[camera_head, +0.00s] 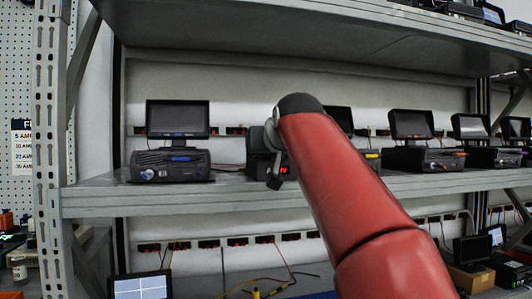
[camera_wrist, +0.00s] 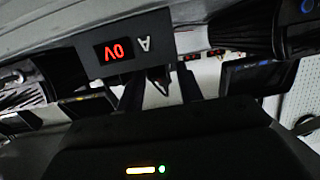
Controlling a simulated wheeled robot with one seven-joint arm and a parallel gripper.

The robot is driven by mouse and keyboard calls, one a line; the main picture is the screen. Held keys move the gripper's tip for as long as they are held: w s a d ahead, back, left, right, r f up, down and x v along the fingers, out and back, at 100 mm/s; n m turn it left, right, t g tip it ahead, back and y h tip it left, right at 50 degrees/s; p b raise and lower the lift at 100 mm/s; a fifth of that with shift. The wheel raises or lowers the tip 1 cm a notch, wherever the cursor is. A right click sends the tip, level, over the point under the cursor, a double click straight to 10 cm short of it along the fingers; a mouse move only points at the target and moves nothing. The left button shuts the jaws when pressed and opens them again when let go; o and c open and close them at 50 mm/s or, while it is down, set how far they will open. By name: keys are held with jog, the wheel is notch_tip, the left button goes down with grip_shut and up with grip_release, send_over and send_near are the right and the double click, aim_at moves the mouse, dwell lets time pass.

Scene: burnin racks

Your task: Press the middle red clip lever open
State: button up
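Small red clips (camera_wrist: 190,57) show in the wrist view, just beyond the right finger and under the edge of a dark unit. I cannot tell which one is the middle lever. My gripper (camera_wrist: 160,88) has its two dark fingers apart, with a gap between them. A small dark part lies in or behind that gap, and it does not look gripped. In the head view my red arm reaches to the middle shelf and hides most of the gripper. A dark unit with a red display (camera_head: 284,170) sits by the arm's end; the display also shows in the wrist view (camera_wrist: 114,51).
A black device with a screen (camera_head: 178,120) stands left on the middle shelf (camera_head: 120,200); more screens (camera_head: 411,124) stand to the right. Outlet strips (camera_head: 237,131) run along the back panel. The shelf above (camera_head: 330,30) bounds the space. A grey upright (camera_head: 47,150) stands left.

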jog(key=b+v, duration=0.1)
jog(key=v, duration=0.6)
jog(key=shift+s, duration=0.2)
jog(key=shift+d, duration=0.15)
jog(key=s+d+f+m+g+h, duration=0.1)
jog(key=s+d+f, duration=0.25)
jog(key=f, duration=0.25)
jog(key=s+d+f+g, duration=0.2)
jog(key=d+f, duration=0.2)
jog(key=f, duration=0.2)
jog(key=s+d+f+m+g+h, duration=0.1)
jog(key=s+d+f, duration=0.15)
jog(key=f, duration=0.35)
jog(key=s+d+f+g, duration=0.1)
jog(key=s+f, duration=0.5)
jog(key=f, duration=0.3)
jog(key=s+d+f+g+h, duration=0.1)
jog(key=s+d+f+g, duration=0.1)
jog(key=s+f, duration=0.4)
jog(key=s+d+f+m+g+h, duration=0.1)
jog(key=s+f, duration=0.5)
jog(key=f, duration=0.7)
jog(key=shift+s+d+f+g, duration=0.2)
jog(key=shift+s+d+g, duration=0.15)
jog(key=shift+d, duration=0.4)
jog(key=shift+r, duration=0.1)
